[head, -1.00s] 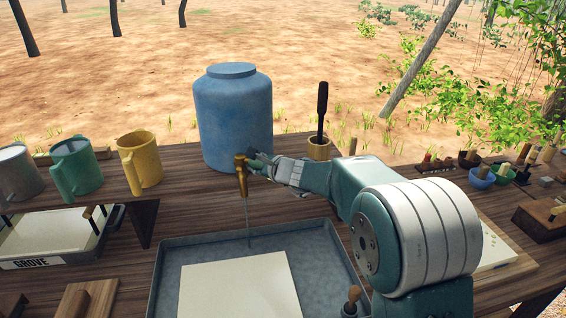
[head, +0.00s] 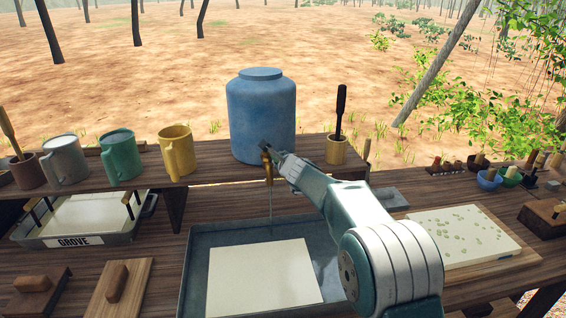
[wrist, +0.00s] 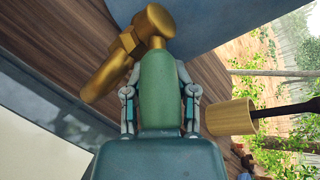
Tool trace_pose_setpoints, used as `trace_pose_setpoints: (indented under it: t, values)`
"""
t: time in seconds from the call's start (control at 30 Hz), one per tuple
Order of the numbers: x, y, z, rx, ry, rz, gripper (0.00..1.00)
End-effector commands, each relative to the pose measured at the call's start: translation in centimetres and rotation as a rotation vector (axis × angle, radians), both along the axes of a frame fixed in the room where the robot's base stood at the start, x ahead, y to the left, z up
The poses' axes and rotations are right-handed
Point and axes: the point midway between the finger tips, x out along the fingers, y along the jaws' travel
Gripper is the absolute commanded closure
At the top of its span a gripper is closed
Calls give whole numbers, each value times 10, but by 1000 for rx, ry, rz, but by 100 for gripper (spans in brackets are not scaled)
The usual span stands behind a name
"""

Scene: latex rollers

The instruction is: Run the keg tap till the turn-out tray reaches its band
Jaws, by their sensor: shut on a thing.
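The blue keg (head: 260,110) stands on the raised shelf with a brass tap (head: 267,165) low on its front. My gripper (head: 275,150) is at the tap, shut on its handle; in the wrist view the fingers (wrist: 157,85) flank a green piece beside the brass tap body (wrist: 125,50). A thin stream (head: 270,205) falls from the tap into the grey turn-out tray (head: 200,262). A pale flat slab (head: 263,278) lies in the tray. My arm covers the tray's right side. No band or clear liquid level can be made out.
Yellow (head: 177,152), green (head: 119,157) and grey (head: 64,160) mugs stand left of the keg. A wooden pot (head: 337,150) with a dark-handled tool stands close right of my gripper. A tray marked GROVE (head: 75,242) is at left, a spotted pale slab (head: 465,236) at right.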

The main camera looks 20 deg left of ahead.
Motion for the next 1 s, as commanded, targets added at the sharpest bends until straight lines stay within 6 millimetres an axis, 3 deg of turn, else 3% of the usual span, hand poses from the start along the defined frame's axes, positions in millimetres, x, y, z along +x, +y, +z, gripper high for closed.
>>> trace_pose_setpoints:
  t: [0.03, 0.33, 0.37, 0.4, 0.43, 0.83, 1.0]
  values:
    - [2, -1, 8, 8, -11, -3, 100]
    - [2, -1, 10, 10, -12, -4, 100]
    - [2, -1, 10, 10, -12, -4, 58]
    - [2, -1, 10, 10, -12, -4, 40]
    - [2, -1, 10, 10, -13, -3, 29]
    - [0, 1, 3, 2, -5, -2, 29]
    - [-9, -6, 7, 2, -3, -1, 29]
